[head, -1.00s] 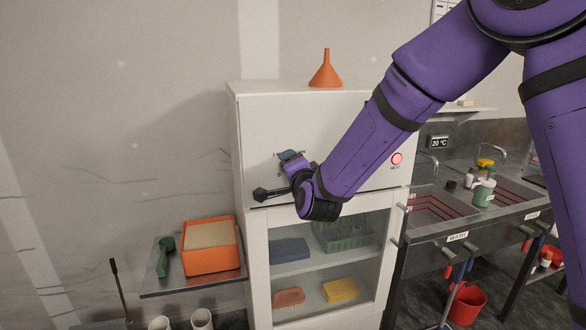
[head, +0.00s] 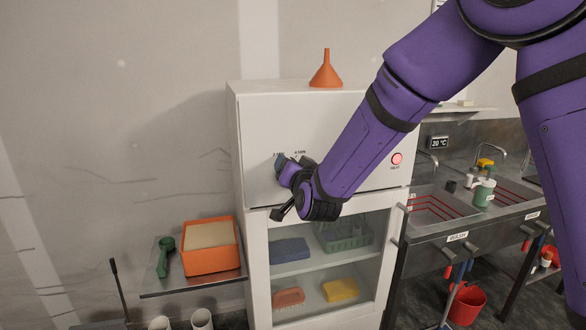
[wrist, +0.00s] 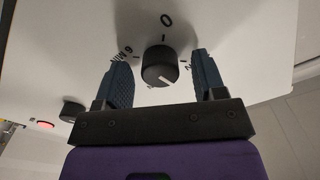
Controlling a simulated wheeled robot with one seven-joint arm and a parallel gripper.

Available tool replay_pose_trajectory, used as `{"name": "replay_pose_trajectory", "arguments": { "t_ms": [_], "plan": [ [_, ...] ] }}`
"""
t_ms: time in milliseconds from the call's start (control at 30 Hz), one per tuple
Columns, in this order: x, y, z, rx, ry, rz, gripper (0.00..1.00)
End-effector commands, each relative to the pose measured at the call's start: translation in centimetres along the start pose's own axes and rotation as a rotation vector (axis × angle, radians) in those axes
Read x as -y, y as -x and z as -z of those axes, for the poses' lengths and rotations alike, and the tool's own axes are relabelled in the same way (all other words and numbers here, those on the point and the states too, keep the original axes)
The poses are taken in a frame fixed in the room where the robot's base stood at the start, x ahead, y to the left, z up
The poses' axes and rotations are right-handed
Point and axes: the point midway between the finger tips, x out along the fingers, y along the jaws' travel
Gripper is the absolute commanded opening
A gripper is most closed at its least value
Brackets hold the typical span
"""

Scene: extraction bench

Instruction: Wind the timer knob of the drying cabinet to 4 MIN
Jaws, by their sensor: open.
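The drying cabinet (head: 262,125) is a white upright box with a glass-fronted lower part. Its black timer knob (wrist: 160,62) shows in the wrist view, with a white mark low on its face. A 0 stands above the knob, a 6 MIN mark to its left and a 2 at its right, partly behind a finger. The 4 mark is hidden in that view. My gripper (wrist: 160,60) is open, its blue fingers on either side of the knob with visible gaps. In the head view my gripper (head: 283,162) is at the panel and covers the knob.
A red button (head: 397,158) is on the panel's right. A second dark knob (wrist: 73,110) shows in the wrist view. An orange funnel (head: 326,72) stands on the cabinet. An orange box (head: 211,260) and green scoop (head: 165,257) are on the left shelf. A sink bench is at right.

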Motion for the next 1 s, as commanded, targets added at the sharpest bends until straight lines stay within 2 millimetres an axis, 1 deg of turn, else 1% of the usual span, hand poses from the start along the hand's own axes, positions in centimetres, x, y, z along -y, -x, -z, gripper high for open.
{"name": "replay_pose_trajectory", "arguments": {
  "t_ms": [100,267,300,333,467,567,1000],
  "plan": [
    [-0.01,0.0,0.01,0.0,-0.002,0.0,0.64],
    [-0.01,0.0,0.02,0.0,-0.003,0.0,0.27],
    [-0.01,0.0,0.02,0.0,-0.003,0.0,0.18],
    [0.0,0.0,0.01,0.0,-0.003,0.0,0.14],
    [-0.04,-0.01,0.03,-0.001,-0.021,-0.001,0.14],
    [-0.06,-0.01,0.04,-0.001,-0.103,-0.001,0.14],
    [-0.06,-0.01,0.05,-0.001,-0.648,0.0,0.14]
  ]
}}
